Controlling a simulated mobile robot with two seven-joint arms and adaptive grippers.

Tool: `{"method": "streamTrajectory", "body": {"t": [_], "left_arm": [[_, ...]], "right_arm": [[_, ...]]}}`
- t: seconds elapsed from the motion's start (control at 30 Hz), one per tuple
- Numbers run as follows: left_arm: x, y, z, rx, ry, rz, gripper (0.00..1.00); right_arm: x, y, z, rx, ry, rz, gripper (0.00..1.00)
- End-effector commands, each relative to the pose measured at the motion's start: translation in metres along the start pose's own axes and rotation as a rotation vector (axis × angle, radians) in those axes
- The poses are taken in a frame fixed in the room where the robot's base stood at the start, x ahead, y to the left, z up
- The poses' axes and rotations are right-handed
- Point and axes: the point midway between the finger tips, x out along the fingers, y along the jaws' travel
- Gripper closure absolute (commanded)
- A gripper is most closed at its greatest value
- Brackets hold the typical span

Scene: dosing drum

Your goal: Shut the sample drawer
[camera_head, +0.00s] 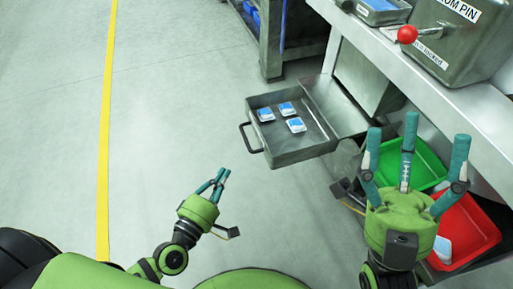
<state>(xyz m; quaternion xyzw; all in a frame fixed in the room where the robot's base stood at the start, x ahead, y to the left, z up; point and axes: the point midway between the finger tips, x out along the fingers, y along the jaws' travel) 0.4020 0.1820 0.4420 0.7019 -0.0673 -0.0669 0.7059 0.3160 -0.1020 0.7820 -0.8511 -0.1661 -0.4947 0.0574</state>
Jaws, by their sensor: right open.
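The sample drawer (288,153) is a grey metal tray pulled out from under the bench, with a dark handle (246,138) on its left front side. Several white and blue sample packs (285,108) lie in it. My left gripper (222,175) is below and left of the drawer, apart from the handle; its fingers look close together, and I cannot tell whether they are shut. My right gripper (410,135) is open and empty, with its fingers spread, to the right of the drawer near the bench edge.
A grey bench (455,95) runs along the right, carrying a metal box (458,45) and a red ball knob (407,34). A green bin (425,165) and a red bin (470,228) stand below it. A shelf rack (270,40) is behind. The floor at left is clear.

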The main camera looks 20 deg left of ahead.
Motion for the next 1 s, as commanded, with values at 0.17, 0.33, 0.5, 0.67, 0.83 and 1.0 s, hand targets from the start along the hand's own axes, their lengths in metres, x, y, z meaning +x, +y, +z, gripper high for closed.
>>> {"method": "streamTrajectory", "body": {"t": [0.17,0.33,0.5,0.67,0.83,1.0], "left_arm": [[0.033,0.002,0.0,0.0,0.003,0.005,1.0],[0.07,0.002,0.0,0.001,0.001,0.004,1.0],[0.1,0.002,0.008,-0.002,-0.001,0.001,1.0],[0.114,0.001,0.022,0.002,-0.001,0.0,1.0],[0.119,0.0,0.028,0.004,-0.002,-0.001,1.0],[0.12,0.0,0.029,0.005,-0.002,-0.002,1.0]], "right_arm": [[0.0,0.001,0.0,0.0,0.006,0.002,0.25],[0.0,0.001,0.0,0.0,0.006,0.002,0.25],[0.001,0.001,0.0,-0.001,0.001,0.001,0.25],[0.002,0.0,0.001,-0.002,-0.009,0.0,0.25],[0.002,0.0,0.002,-0.002,-0.01,0.0,0.25],[0.002,0.0,0.002,-0.002,-0.011,0.0,0.25]]}}
